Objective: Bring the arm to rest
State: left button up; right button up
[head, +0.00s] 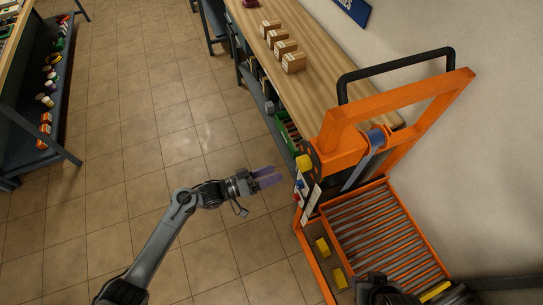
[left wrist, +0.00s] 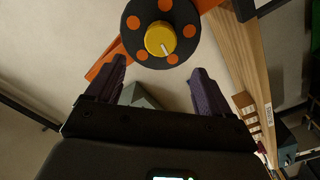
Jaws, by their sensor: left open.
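My left gripper (head: 267,177) is open and empty over the tiled floor, to the left of the orange machine's frame. Its two purple fingers stand apart in the left wrist view (left wrist: 160,85). A black dial with orange dots and a yellow knob (left wrist: 159,38) shows beyond the fingertips, and the gripper does not appear to touch it. In the head view the yellow knob (head: 303,162) sits on the machine's side, a little right of the fingertips. Dark parts of my right arm show at the bottom right of the head view, but its fingers cannot be made out.
The orange machine (head: 394,95) with a roller bed (head: 376,238) stands at the right. A wooden workbench (head: 330,88) with several cardboard boxes (head: 282,47) runs behind it. A dark shelf (head: 22,125) with small items stands at the far left. The tiled floor (head: 130,130) between is clear.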

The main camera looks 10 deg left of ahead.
pick_arm(q)
jog(key=s+d+f+n+y, duration=0.1)
jog(key=s+f+y, duration=0.15)
jog(key=s, duration=0.35)
jog(key=s+d+f+n+y, duration=0.1)
jog(key=s+d+f, duration=0.1)
jog(key=s+f, duration=0.35)
jog(key=s+a+r+m+g+y+p, duration=0.1)
jog(key=s+a+r+g+y, duration=0.2)
jog(key=s+a+r+y, duration=0.35)
jog(key=s+a+r+m+g+y, duration=0.1)
jog(key=s+a+r+g+y, duration=0.35)
jog(key=s+a, duration=0.4)
notch_tip(320, 180, up, 13)
jog(key=w+t+p, duration=0.1)
jog(key=p, duration=1.2)
jog(key=shift+a+p, duration=0.3)
jog(key=shift+p, duration=0.1)
